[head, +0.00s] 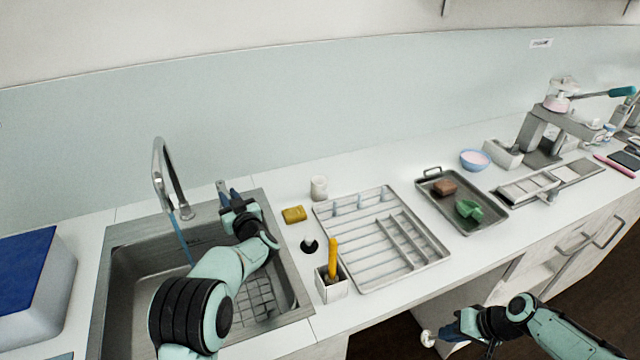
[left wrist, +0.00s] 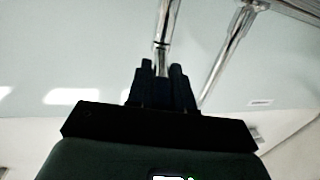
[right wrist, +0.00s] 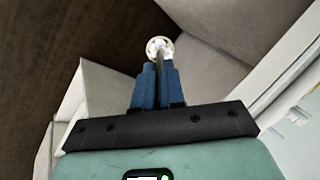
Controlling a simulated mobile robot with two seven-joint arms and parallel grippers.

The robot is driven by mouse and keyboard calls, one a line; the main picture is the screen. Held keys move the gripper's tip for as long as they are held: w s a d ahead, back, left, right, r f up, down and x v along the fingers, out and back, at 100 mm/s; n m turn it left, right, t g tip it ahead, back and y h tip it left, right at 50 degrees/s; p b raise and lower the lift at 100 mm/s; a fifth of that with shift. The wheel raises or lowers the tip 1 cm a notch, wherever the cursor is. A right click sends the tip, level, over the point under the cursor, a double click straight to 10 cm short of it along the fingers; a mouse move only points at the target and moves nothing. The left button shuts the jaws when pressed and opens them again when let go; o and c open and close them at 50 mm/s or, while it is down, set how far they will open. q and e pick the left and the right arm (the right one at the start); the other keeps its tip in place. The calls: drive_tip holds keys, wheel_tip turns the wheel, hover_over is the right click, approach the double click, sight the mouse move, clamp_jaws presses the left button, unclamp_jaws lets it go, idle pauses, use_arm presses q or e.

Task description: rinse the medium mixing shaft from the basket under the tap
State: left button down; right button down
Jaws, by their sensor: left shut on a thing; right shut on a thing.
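The chrome tap (head: 160,165) stands at the back of the steel sink (head: 125,285); a thin blue stream of water (head: 182,243) falls from its spout. My left gripper (head: 226,192) is behind the sink, right of the tap, shut on a thin chrome part (left wrist: 161,60) that looks like the tap's lever. My right gripper (head: 452,331) is in front of the counter, away from the sink. It is shut on a mixing shaft with a white round end (head: 428,338), also in the right wrist view (right wrist: 158,47); its size is unclear. A gridded basket (head: 250,297) lies in the sink, partly hidden by my left arm.
A slatted rack (head: 437,257) lies right of the sink, with a brush holder (head: 332,288), yellow sponge (head: 294,214) and white jar (head: 319,187) between. A metal tray (head: 495,222) holds a brown block and green scoop. A blue-lidded box (head: 28,270) stands left.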

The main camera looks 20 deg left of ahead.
drive_tip(key=shift+f, duration=0.1)
use_arm(q)
drive_tip(key=c, duration=1.1)
unclamp_jaws()
drive_tip(key=b+v, duration=0.1)
drive_tip(key=v, duration=1.1)
drive_tip(key=shift+r, duration=0.1)
use_arm(e)
drive_tip(key=shift+s+f, duration=0.25)
drive_tip(key=shift+f, duration=0.55)
